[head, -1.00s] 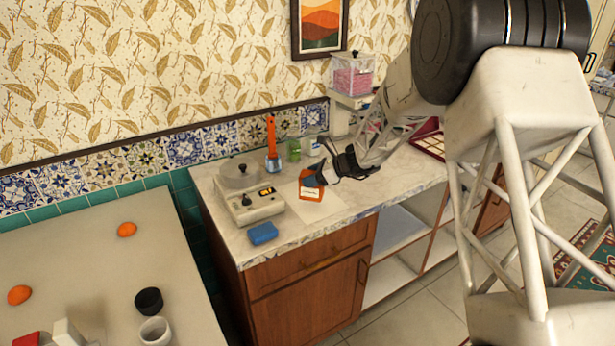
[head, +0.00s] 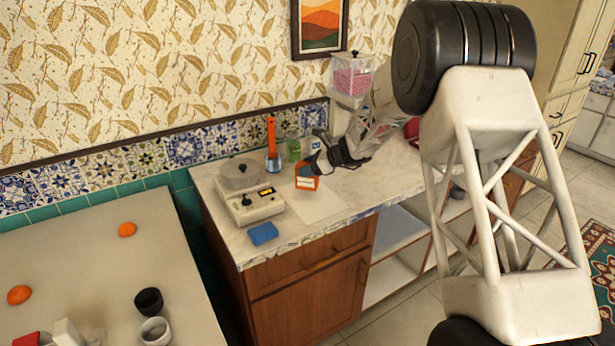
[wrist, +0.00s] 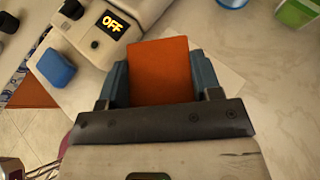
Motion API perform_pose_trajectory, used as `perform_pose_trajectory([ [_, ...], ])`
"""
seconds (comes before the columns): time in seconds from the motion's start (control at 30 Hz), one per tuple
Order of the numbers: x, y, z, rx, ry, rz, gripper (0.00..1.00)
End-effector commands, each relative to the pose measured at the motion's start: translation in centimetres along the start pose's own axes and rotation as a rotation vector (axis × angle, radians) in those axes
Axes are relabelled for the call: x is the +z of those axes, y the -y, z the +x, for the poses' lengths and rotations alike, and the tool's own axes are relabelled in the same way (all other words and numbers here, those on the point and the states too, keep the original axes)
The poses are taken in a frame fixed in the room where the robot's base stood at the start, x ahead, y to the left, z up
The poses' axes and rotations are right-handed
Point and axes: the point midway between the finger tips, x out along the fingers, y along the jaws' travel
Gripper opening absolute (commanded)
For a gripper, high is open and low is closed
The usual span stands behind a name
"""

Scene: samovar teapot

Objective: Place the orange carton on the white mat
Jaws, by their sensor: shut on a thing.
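The orange carton (head: 306,183) is between the fingers of my gripper (head: 314,169) in the head view. In the wrist view the carton (wrist: 160,72) shows a plain orange face between the two blue-grey fingers of my gripper (wrist: 160,82), which is shut on it. The white mat (head: 315,208) lies flat on the marble counter, just in front of the carton in the head view. In the wrist view the mat (wrist: 222,85) is partly hidden behind the carton and fingers. The carton's underside is hidden, so its height above the counter is hard to tell.
An appliance (head: 249,205) with a lit display reading OFF stands left of the mat. A blue block (head: 263,233) lies in front of it. A jar with an orange-handled tool (head: 272,145) and a green container (head: 293,149) stand behind. The counter right of the mat is clear.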

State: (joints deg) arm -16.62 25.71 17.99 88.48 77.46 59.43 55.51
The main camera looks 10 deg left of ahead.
Motion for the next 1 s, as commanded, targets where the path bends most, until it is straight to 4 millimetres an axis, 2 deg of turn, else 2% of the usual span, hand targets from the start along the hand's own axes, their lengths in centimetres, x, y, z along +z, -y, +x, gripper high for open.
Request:
perform_pose_trajectory([
  [0.43, -2.9, 0.0, 1.6, 0.0, 0.0, 0.001, 0.29],
  [0.93, -3.3, 0.0, 1.8, 0.0, 0.0, 0.0, 0.29],
  [0.97, -3.3, 0.0, 1.8, 0.0, 0.0, 0.0, 0.63],
  [1.0, -3.3, 0.0, 1.8, 0.0, 0.0, 0.0, 0.69],
])
